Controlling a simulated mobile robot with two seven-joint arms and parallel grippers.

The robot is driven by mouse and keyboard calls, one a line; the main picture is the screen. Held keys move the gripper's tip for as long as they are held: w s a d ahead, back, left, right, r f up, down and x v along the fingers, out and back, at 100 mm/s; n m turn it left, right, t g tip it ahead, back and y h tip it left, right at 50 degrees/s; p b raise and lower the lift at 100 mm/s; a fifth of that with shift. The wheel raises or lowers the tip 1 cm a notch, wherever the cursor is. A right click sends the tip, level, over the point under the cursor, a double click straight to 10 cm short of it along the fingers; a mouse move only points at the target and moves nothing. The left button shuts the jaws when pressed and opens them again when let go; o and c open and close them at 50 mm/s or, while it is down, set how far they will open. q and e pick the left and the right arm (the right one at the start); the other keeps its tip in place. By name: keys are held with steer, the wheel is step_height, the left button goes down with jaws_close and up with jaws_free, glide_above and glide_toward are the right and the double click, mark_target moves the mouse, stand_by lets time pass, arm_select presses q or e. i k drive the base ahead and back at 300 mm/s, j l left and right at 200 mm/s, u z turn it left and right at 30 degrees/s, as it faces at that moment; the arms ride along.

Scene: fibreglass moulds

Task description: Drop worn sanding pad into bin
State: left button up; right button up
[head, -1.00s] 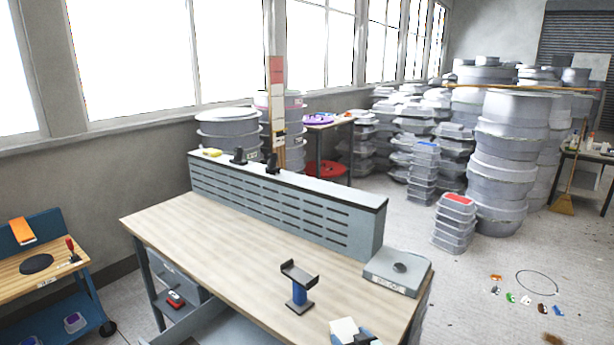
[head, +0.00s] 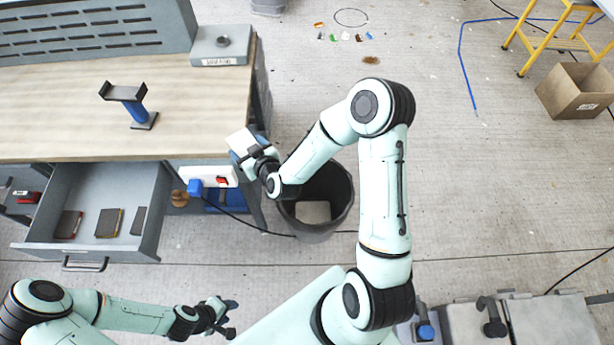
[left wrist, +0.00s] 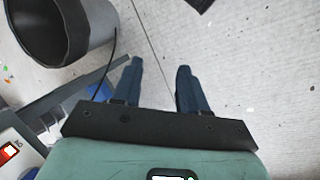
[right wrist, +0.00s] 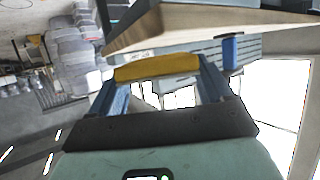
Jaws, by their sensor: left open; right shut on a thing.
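My right gripper (head: 247,150) is shut on the sanding pad (head: 239,140), which looks pale on top in the head view. In the right wrist view the pad (right wrist: 155,67) shows a yellow edge between the two fingers. The pad is at the table's right front corner, up and left of the bin (head: 346,200). The bin is dark, round and open-topped, with something pale in its bottom; my right forearm crosses its rim. My left gripper (head: 228,317) is low in the head view, open and empty; the left wrist view shows its fingers apart (left wrist: 157,85) and the bin (left wrist: 92,25).
A cable runs on the floor near the bin.

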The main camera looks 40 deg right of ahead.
mark_target(317, 220)
steer(key=z, duration=1.4)
steer(key=l+u, duration=0.25)
steer(key=l, duration=0.2)
steer(key=j+z, duration=0.25)
steer(key=j, duration=0.15)
steer(key=j+z, duration=0.25)
steer(key=j, duration=0.2)
